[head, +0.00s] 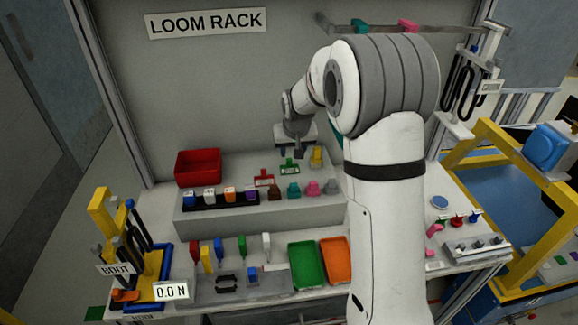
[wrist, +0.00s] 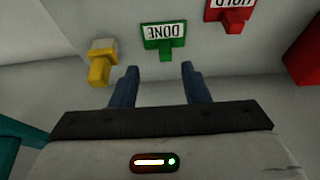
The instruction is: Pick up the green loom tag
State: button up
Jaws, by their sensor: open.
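The green loom tag (wrist: 165,38) shows in the wrist view with a label reading DONE, upside down, and a narrow green stem toward my gripper. In the head view the green tag (head: 289,166) stands on the upper grey step. My gripper (wrist: 158,70) is open and empty, its two dark blue fingers apart. The tag lies just beyond the fingertips, roughly in line with the gap between them. In the head view my gripper (head: 298,150) hangs above the step close to the tag.
A red HOLD tag (wrist: 232,14) is on one side of the green tag and a yellow piece (wrist: 101,62) on the other. A red bin (head: 198,168) stands at the step's left. Several coloured connectors line the step's front. A teal piece (wrist: 22,130) is at the wrist view's left edge.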

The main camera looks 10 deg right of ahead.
aim_at(289, 160)
jog(key=x, duration=0.3)
jog(key=p+x, duration=0.1)
jog(key=x, duration=0.1)
jog(key=shift+w+a+f, duration=0.15)
jog(key=shift+a+f, duration=0.05)
jog(key=shift+a, duration=0.15)
jog(key=shift+c, duration=0.5)
grip_shut()
